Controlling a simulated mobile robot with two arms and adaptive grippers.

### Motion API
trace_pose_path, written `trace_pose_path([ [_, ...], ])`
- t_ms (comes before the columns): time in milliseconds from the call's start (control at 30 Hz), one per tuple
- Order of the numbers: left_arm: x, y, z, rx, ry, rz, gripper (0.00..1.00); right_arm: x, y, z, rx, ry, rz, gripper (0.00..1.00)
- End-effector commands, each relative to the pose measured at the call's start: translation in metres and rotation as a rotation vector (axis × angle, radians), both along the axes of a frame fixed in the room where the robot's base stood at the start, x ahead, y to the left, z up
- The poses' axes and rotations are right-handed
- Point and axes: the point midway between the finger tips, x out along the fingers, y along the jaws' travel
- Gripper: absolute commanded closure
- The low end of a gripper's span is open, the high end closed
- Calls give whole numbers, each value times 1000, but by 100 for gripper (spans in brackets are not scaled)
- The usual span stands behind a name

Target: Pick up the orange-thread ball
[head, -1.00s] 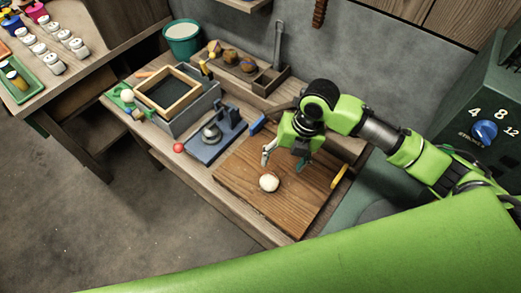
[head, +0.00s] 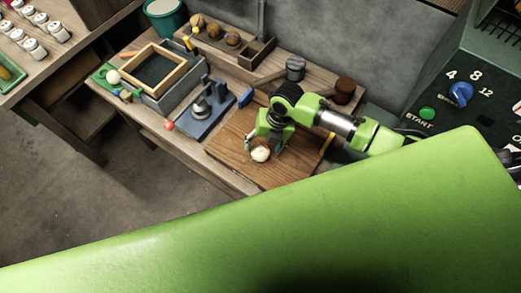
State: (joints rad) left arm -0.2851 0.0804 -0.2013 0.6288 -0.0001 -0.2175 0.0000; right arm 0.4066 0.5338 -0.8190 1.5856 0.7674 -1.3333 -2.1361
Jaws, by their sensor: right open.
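A pale, whitish ball (head: 260,154) lies on the brown wooden board (head: 232,158). I cannot make out an orange thread on it at this size. My right gripper (head: 265,147) is open and low over the board, its fingers around or just behind the ball. I cannot tell whether they touch it. Several brownish balls, one of them (head: 232,39), sit in a wooden rack at the back of the bench; their thread colours are too small to tell. My left gripper is out of view.
A blue-grey stand with a metal piece (head: 201,107), a small red ball (head: 168,125) and a wood-framed box (head: 153,70) stand left of the board. A dark green machine (head: 450,95) with a blue dial stands at right. My own green link covers the foreground.

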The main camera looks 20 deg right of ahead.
Motion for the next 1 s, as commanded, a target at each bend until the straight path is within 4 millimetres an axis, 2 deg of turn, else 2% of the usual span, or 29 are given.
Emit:
trace_pose_path([
  [67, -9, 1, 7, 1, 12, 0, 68, 1, 3, -7, 0, 3, 0, 38],
  [233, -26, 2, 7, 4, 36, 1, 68, 2, 5, -25, -1, 1, 0, 38],
  [533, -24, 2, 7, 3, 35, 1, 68, 3, 5, -29, -1, -1, 1, 38],
  [567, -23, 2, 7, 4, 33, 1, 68, 3, 5, -29, -1, -1, 1, 43],
  [700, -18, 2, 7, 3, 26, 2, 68, 3, 5, -29, -1, -1, 1, 79],
  [1000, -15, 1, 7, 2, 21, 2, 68, 3, 5, -28, -1, -1, 1, 81],
])
